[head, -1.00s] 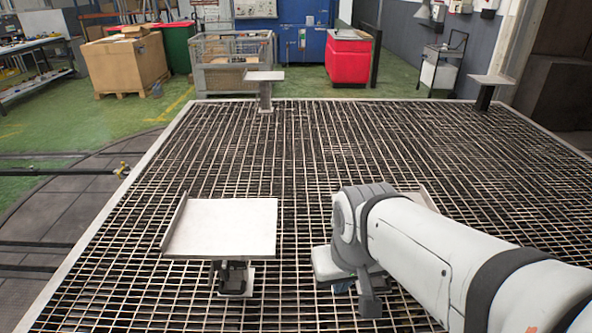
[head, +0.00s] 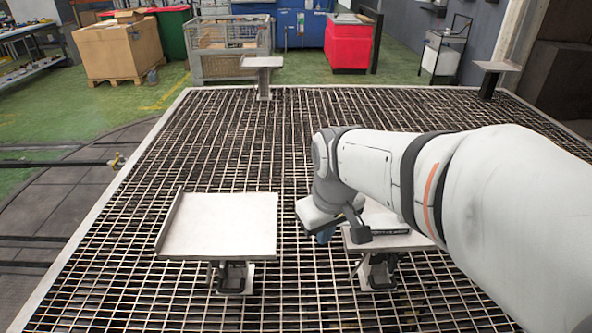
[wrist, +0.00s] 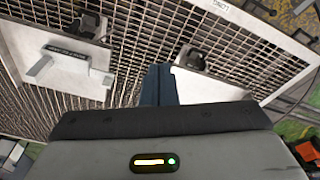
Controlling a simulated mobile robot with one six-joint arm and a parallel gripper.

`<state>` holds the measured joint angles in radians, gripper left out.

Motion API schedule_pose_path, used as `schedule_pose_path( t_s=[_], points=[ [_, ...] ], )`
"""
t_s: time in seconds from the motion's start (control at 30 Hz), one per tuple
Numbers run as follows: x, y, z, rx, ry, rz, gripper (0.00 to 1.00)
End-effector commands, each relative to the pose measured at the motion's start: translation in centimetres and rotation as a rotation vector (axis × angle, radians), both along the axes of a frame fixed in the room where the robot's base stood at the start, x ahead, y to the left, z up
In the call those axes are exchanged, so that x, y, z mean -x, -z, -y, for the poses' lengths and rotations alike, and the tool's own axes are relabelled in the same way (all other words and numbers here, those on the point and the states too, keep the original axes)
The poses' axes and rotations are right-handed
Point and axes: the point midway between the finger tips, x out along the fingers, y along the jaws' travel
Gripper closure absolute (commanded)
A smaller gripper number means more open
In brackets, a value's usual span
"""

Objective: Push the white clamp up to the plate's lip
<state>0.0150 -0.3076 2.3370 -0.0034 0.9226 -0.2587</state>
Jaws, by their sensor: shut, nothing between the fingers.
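The white clamp shows in the wrist view (wrist: 68,53) as a dark lettered bar with pale ends, lying on a pale plate (wrist: 75,82). In the head view I see its dark bar (head: 393,232) on the right plate (head: 376,218). My arm hides much of that plate, including its right edge; I cannot make out its lip or the clamp's gap to it. My gripper (head: 325,236) is shut and empty, with its blue fingers (wrist: 158,78) between the two plates, at the left side of the right plate. I see no contact with the clamp.
A second pale plate (head: 222,228) with a raised lip (head: 169,220) on its left edge stands left of my gripper. Both stand on posts over a grating (head: 240,140). Two smaller plates (head: 262,62) (head: 496,66) stand at the far edge. The grating between is clear.

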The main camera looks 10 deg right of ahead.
Motion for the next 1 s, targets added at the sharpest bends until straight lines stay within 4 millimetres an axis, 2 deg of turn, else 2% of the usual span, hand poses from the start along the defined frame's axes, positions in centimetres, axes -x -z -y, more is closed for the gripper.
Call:
schedule_pose_path(
  t_s=[0.03,0.27,0.4,0.5,0.6,0.7,0.8,1.0],
  points=[
    [-2.3,0.7,0.4,0.014,-0.067,-0.020,1.00],
    [-12.2,3.5,2.6,0.069,-0.429,-0.083,1.00],
    [-17.8,6.8,4.2,0.088,-0.653,-0.121,1.00],
    [-21.3,9.4,5.3,0.096,-0.802,-0.141,1.00],
    [-24.0,11.9,6.4,0.099,-0.927,-0.157,1.00],
    [-25.9,13.8,7.2,0.101,-1.022,-0.166,1.00],
    [-27.0,15.1,7.7,0.102,-1.081,-0.171,1.00],
    [-27.5,16.7,7.9,0.100,-1.116,-0.175,1.00]
  ],
)
